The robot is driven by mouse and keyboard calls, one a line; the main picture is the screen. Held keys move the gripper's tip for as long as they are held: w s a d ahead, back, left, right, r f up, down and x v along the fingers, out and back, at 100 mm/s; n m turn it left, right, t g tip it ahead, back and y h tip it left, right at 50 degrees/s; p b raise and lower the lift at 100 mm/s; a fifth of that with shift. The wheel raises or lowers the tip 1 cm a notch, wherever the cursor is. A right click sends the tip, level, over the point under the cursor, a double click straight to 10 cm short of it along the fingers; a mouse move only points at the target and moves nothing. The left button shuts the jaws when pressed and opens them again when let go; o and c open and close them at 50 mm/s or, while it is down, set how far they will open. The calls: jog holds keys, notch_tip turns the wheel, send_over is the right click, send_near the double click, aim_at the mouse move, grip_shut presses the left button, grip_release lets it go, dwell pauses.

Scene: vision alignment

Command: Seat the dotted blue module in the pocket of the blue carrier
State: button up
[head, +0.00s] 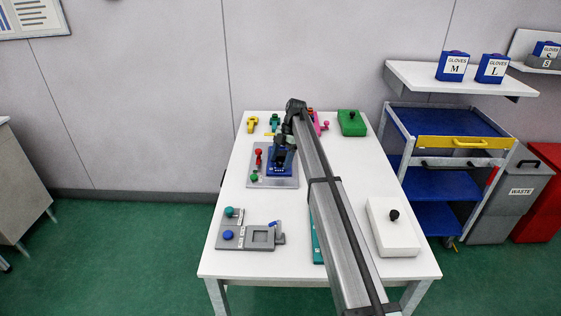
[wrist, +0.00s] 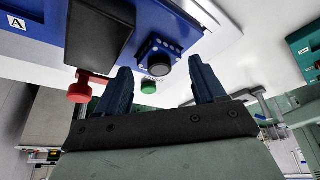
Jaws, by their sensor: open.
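The blue carrier (head: 280,169) lies on a grey plate (head: 262,184) on the table's left middle. In the wrist view the blue carrier (wrist: 45,42) fills the upper left, with an "A" label and a dark rectangular part. A blue face with light dots and a black knob (wrist: 158,54) shows beside it, seemingly the dotted blue module; I cannot tell if it is seated. My gripper (wrist: 158,66) is open, its fingers on either side of the black knob and apart from it. In the head view my gripper (head: 282,155) is over the carrier and partly hides it.
A red knob (wrist: 80,91) and a green knob (wrist: 148,87) are close to my fingers. A grey fixture (head: 262,246) with a square recess lies at front left. A white box (head: 393,232) and a green box (head: 351,123) stand on the right.

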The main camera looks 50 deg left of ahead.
jog(key=v, duration=1.1)
dwell(0.3)
